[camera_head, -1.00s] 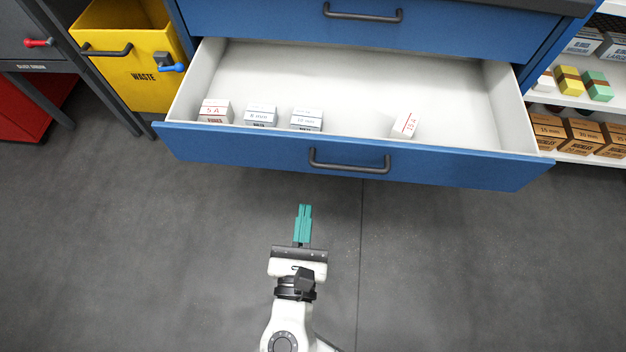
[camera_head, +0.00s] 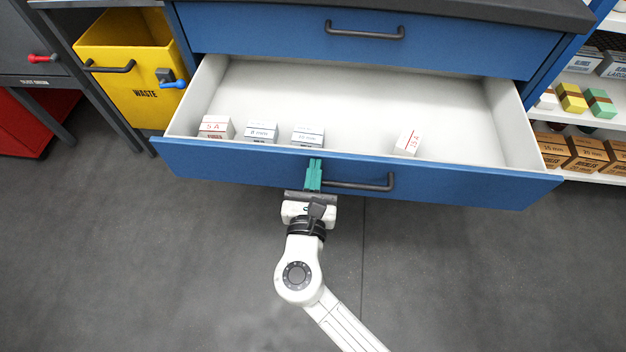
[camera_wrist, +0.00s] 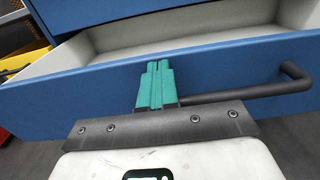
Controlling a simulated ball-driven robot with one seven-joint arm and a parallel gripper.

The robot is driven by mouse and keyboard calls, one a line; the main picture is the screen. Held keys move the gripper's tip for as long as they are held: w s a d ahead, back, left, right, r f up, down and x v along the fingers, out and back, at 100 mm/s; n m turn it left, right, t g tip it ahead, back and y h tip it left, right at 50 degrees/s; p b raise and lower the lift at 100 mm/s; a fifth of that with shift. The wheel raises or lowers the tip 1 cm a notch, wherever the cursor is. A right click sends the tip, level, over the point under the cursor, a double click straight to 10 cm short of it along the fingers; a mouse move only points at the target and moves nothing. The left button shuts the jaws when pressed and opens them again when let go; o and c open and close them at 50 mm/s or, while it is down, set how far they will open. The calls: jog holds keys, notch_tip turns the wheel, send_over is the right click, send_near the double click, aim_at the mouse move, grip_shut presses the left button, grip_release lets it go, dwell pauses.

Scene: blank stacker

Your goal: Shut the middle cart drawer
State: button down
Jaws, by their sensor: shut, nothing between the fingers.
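The middle cart drawer (camera_head: 450,184) has a blue front and a pale inside, and it stands well open. Its dark bar handle (camera_head: 362,186) is on the front; the handle also shows at the right in the wrist view (camera_wrist: 262,91). My gripper (camera_head: 314,172) has teal fingers, shut with nothing between them. The fingers are at the drawer front, by the left end of the handle. In the wrist view the fingertips (camera_wrist: 157,68) overlap the blue front just below its top edge. I cannot tell whether they touch it.
Several small labelled boxes (camera_head: 307,137) lie inside the drawer near its front. A shut blue drawer (camera_head: 260,30) is above it. A yellow waste bin (camera_head: 125,60) stands at the left, shelves with boxes (camera_head: 587,153) at the right. The grey floor in front is clear.

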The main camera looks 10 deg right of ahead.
dwell(0.3)
jog(key=b+x, duration=0.9)
jog(key=x, duration=2)
jog(key=shift+w+d+r, duration=0.1)
jog(key=shift+r, duration=0.05)
